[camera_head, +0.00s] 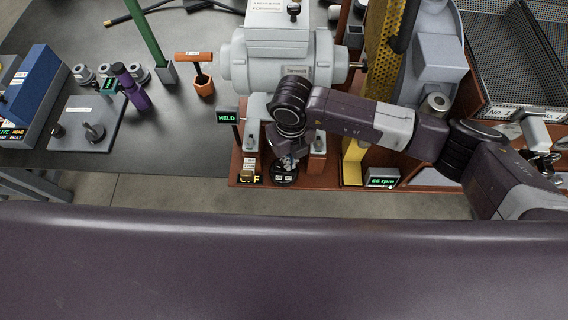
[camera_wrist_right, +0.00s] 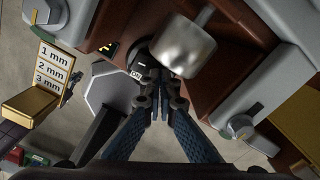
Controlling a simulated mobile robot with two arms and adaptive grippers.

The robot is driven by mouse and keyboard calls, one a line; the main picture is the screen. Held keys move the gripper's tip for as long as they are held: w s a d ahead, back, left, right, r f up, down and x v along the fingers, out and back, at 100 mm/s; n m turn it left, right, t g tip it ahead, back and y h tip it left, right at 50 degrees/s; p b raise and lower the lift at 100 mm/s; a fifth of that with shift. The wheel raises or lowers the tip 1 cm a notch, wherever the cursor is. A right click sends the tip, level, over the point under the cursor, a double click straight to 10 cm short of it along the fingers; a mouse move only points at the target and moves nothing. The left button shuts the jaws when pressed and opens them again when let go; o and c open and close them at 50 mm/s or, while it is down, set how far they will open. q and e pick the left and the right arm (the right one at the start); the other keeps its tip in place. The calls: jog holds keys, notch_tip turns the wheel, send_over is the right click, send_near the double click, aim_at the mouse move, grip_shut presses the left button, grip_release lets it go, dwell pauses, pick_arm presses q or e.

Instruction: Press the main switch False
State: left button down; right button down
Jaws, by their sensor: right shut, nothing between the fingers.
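The main switch appears to be the round black control (camera_head: 284,178) with small white labels at the front edge of the reddish-brown base; in the right wrist view it shows as a black round part (camera_wrist_right: 140,62) with a white label reading "ON". My right gripper (camera_head: 287,163) points down right over it. In the right wrist view its fingertips (camera_wrist_right: 161,84) are together and empty, close to the switch; I cannot tell whether they touch it. The fingers and a silver cylinder cover part of it. A yellow "OFF"-like text (camera_head: 250,180) shows just left of it, partly covered. My left gripper is out of view.
A "HELD" display (camera_head: 228,116) is left, a "65 rpm" display (camera_head: 382,178) right. In the right wrist view, a silver cylinder (camera_wrist_right: 182,48) stands close to the fingertips. Floor (camera_head: 150,195) in front is clear.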

jog(key=shift+r+p, duration=1.65)
jog(key=shift+r, duration=1.35)
jog(key=shift+s+f, duration=0.1)
